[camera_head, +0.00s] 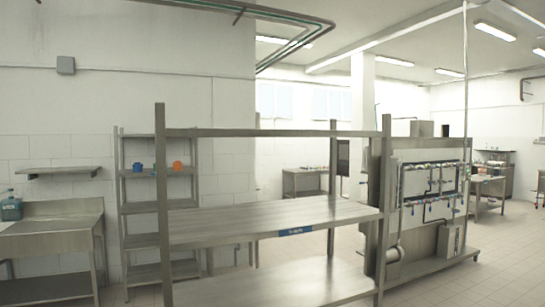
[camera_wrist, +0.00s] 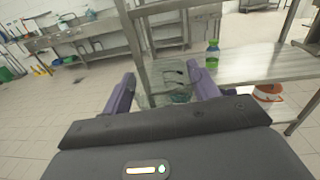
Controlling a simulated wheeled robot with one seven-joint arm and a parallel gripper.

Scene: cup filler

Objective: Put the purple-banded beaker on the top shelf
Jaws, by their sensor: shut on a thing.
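In the wrist view my gripper (camera_wrist: 162,76) has its two purple-grey fingers on either side of a clear see-through vessel (camera_wrist: 176,86) with dark marks. I take it to be the beaker; its purple band cannot be made out. My gripper is shut on it. The head view shows neither gripper nor beaker. There a large metal rack (camera_head: 270,222) stands in front, with a bare middle shelf carrying a blue label, and a lower shelf (camera_head: 285,284). Its topmost level (camera_head: 270,133) shows only as a thin edge, so its surface is hidden.
A narrow rack (camera_head: 125,205) at the back left holds a blue thing (camera_head: 138,167) and an orange one (camera_head: 178,165). A sink bench (camera_head: 50,235) stands at far left. In the wrist view a green bottle (camera_wrist: 212,50) and an orange-white bucket (camera_wrist: 268,92) are at right.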

